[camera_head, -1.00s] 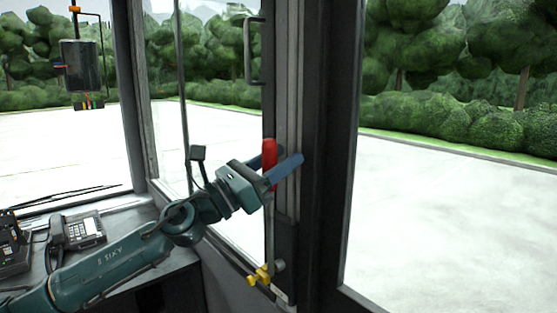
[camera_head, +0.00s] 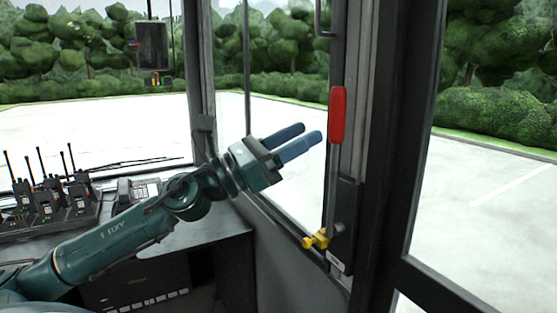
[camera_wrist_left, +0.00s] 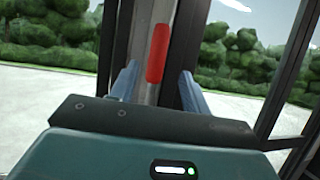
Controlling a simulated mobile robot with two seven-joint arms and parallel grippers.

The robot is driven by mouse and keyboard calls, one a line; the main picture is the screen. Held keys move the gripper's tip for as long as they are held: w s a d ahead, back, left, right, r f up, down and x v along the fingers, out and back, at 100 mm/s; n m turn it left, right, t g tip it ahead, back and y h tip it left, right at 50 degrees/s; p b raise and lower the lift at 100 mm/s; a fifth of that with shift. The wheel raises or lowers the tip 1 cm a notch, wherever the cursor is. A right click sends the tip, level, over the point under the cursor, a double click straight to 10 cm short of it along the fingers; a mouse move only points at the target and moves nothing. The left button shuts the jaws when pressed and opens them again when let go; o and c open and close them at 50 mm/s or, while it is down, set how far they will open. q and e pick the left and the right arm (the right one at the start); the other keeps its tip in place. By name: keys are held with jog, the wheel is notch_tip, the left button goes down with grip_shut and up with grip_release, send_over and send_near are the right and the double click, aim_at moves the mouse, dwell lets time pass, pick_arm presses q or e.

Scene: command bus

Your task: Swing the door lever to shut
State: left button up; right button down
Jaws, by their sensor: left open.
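The door lever has a red grip (camera_head: 337,115) at the top of a grey rod, which rises nearly upright from a yellow piece (camera_head: 317,240) low on the door post. My left gripper (camera_head: 305,139) is open, with its two blue fingers pointing right toward the lever. In the head view the fingertips stop a little left of the lever, with nothing between them. In the left wrist view the red grip (camera_wrist_left: 158,53) appears ahead, between the two fingers (camera_wrist_left: 157,84). My right gripper is not in view.
A desk at the lower left holds a rack of radios (camera_head: 50,205) and a phone (camera_head: 137,192). A dark door post (camera_head: 392,130) stands right of the lever. A grab handle (camera_head: 322,18) is above. Windows look onto pavement and trees.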

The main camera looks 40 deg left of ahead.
pick_arm(q)
jog(key=shift+v, duration=1.6)
jog(key=shift+a, duration=0.1)
